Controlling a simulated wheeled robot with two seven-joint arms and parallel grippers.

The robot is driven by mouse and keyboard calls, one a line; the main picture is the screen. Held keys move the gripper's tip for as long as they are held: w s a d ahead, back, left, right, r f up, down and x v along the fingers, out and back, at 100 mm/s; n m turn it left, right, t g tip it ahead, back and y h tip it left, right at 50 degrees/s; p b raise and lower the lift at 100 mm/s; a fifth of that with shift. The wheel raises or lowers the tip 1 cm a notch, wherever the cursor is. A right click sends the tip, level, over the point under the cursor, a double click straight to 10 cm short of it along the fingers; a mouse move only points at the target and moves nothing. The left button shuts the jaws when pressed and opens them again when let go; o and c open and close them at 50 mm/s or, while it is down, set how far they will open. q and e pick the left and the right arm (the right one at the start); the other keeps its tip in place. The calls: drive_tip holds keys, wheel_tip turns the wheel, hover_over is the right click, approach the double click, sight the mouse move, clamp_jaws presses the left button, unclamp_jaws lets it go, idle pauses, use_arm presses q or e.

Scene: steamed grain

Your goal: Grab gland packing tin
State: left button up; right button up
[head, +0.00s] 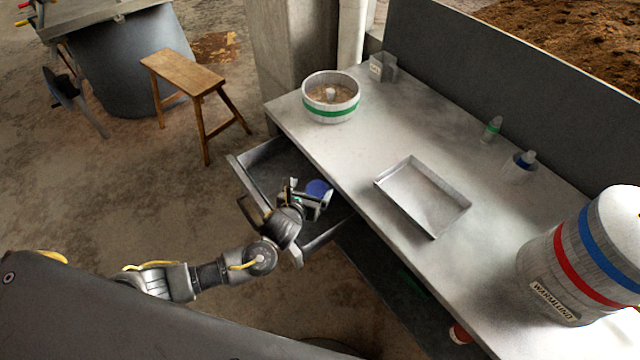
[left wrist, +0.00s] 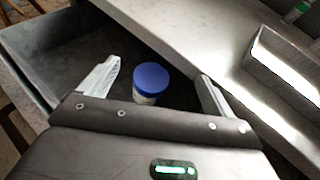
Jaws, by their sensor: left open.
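A small round tin with a blue lid (head: 318,188) sits inside the open drawer (head: 262,160) below the table top; I take it to be the gland packing tin. In the left wrist view the tin (left wrist: 151,83) stands upright, with a pale label under its lid, between and beyond the two fingers. My left gripper (head: 308,203) is over the drawer beside the tin, and in the head view it hides part of it. The left gripper (left wrist: 155,85) is open, with its fingers apart and nothing held. My right gripper is in neither view.
The table top (head: 370,140) overhangs the drawer's inner side. On it are a metal tray (head: 424,198), a round pan with a green band (head: 331,97), small bottles (head: 491,129) and a large banded drum (head: 580,262). A wooden stool (head: 185,72) stands on the floor beyond the drawer.

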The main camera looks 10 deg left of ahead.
use_arm(q)
approach(318, 192)
drive_tip(key=w+f, duration=0.1)
drive_tip(key=w, duration=0.1)
drive_tip(key=w+f, duration=0.2)
drive_tip(key=shift+a+f, duration=0.1)
drive_tip(key=shift+f, duration=0.05)
drive_tip(key=shift+w, duration=0.35)
drive_tip(key=shift+w+f, duration=0.25)
drive_tip(key=shift+w, duration=0.1)
drive_tip(key=b+x, duration=0.1)
drive_tip(key=x, duration=0.3)
drive_tip(key=shift+w+f, duration=0.1)
drive_tip(key=shift+w, duration=0.15)
drive_tip(key=shift+w+f, duration=0.2)
drive_tip(key=shift+w, duration=0.2)
drive_tip(key=c, duration=1.1)
drive_tip(key=shift+r, duration=0.1)
drive_tip(key=shift+c, duration=0.9)
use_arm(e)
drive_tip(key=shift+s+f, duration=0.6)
